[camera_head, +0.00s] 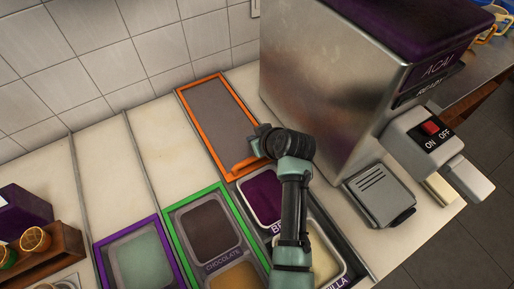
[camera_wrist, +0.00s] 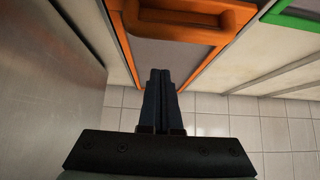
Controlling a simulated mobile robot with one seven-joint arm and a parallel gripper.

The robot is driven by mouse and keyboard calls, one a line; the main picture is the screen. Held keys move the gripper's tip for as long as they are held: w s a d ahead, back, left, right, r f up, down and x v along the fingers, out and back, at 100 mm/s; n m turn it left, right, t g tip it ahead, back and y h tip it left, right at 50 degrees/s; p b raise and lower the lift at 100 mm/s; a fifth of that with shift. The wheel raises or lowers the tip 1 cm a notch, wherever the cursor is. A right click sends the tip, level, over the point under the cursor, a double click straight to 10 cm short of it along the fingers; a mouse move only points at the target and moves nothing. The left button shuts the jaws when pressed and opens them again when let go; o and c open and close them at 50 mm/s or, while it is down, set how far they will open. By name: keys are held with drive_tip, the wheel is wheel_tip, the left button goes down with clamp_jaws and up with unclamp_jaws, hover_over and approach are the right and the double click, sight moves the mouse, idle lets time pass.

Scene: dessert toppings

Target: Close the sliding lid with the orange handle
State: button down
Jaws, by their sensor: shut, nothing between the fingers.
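The sliding lid (camera_head: 215,115) is a grey panel with an orange frame. It lies toward the tiled wall, and a tub of dark purple topping (camera_head: 262,195) shows open just in front of it. Its orange handle (camera_head: 245,164) is at the lid's near end, and it also shows at the top of the wrist view (camera_wrist: 190,18). My gripper (camera_wrist: 160,74) is shut and empty. Its fingertips are on the wall side of the handle, over or at the grey panel; I cannot tell whether they touch. In the head view my wrist hides the fingers.
The metal açai machine (camera_head: 330,90) stands close on the right. A green-framed lid (camera_head: 168,225) and a purple-framed lid (camera_head: 97,262) lie to the left. A pale vanilla tub (camera_head: 322,262) is open near my arm. The tiled wall (camera_head: 110,50) is behind the counter.

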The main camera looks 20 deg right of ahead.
drive_tip(key=shift+x, duration=1.25)
drive_tip(key=shift+f, duration=0.25)
drive_tip(key=s+p, duration=0.2)
drive_tip(key=s, duration=0.1)
drive_tip(key=shift+s+d+f, duration=0.15)
drive_tip(key=shift+d+f, duration=0.1)
drive_tip(key=shift+d, duration=0.1)
drive_tip(key=shift+f, duration=0.1)
drive_tip(key=shift+s, duration=0.2)
